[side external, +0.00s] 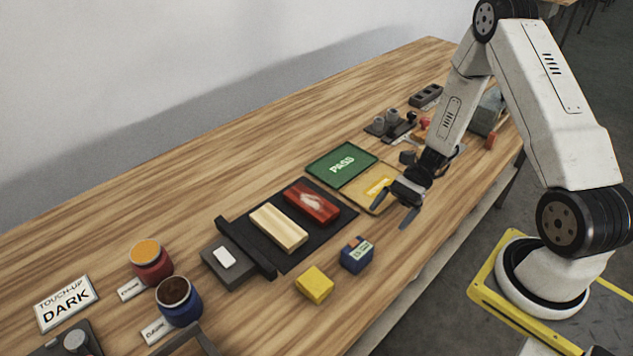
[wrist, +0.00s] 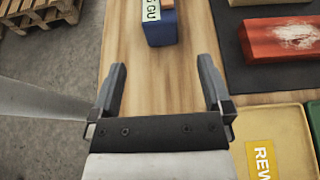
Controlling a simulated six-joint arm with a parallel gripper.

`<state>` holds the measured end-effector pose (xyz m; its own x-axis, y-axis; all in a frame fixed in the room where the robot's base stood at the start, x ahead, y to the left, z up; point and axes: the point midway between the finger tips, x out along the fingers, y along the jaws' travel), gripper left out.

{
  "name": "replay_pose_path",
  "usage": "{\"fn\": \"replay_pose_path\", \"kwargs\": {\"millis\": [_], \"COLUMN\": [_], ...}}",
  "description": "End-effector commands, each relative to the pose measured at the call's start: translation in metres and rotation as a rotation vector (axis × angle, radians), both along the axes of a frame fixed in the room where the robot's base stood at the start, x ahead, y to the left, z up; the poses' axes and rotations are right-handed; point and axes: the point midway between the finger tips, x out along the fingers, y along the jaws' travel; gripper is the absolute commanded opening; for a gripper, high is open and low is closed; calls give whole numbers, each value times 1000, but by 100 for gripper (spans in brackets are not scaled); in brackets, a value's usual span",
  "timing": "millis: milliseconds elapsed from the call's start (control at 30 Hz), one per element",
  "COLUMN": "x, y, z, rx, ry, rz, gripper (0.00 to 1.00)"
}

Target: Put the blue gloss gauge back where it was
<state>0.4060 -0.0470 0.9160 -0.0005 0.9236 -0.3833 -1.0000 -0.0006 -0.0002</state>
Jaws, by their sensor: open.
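The blue gloss gauge (side external: 356,254) is a small blue block with a pale label and an orange-red patch on top. It stands on the bare wood near the front edge of the table, right of a yellow block. In the wrist view the gauge (wrist: 160,24) is at the top, beyond my fingertips and apart from them. My gripper (side external: 395,208) is open and empty, above the table by the yellow tray's front corner. Its two fingers (wrist: 162,90) show spread over bare wood in the wrist view.
A yellow block (side external: 315,285) stands left of the gauge. A black mat (side external: 340,218) holds a cream block (side external: 278,228) and a red block with a pale blemish (side external: 312,201). A green PASS tray (side external: 341,164) and yellow tray (wrist: 253,120) lie beyond. Paint pots (side external: 178,302) stand at left.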

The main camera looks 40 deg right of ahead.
Motion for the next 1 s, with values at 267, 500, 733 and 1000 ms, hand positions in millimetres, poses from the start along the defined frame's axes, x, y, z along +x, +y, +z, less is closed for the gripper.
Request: {"fn": "replay_pose_path", "kwargs": {"millis": [267,500,733,1000], "x": [-1,-11,-24,-29], "y": [2,12,20,23], "z": [2,14,32,57], "rx": [-24,-172,-410,-683], "ry": [-9,-73,-218,-462], "rz": [28,195,466,784], "gripper": [100,100,100,100]}}
